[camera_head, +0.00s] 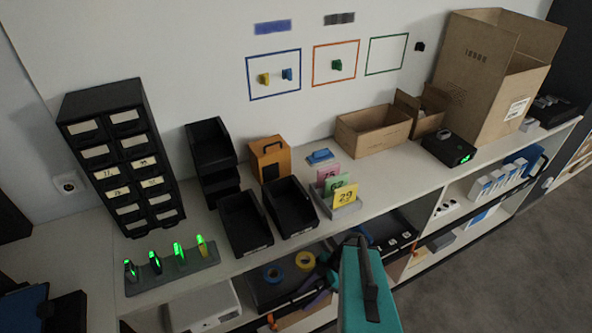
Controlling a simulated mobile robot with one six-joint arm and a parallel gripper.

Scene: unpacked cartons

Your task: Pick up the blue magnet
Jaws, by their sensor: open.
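The blue magnet (287,74) is a small blue piece on the white wall. It sits inside the blue-outlined rectangle (275,97), right of a yellow magnet (264,78). Nothing covers it. A teal and dark part of my arm rises from the bottom edge, right of centre, in front of the shelves and far below the magnet. I cannot make out my gripper's jaws.
A green magnet (337,65) is in the orange outline; the green outline (386,55) looks empty. Below the wall, the counter (340,227) holds black bins (245,223), an orange box (269,158), a card holder (345,212) and cartons (374,133). The wall around the magnet is clear.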

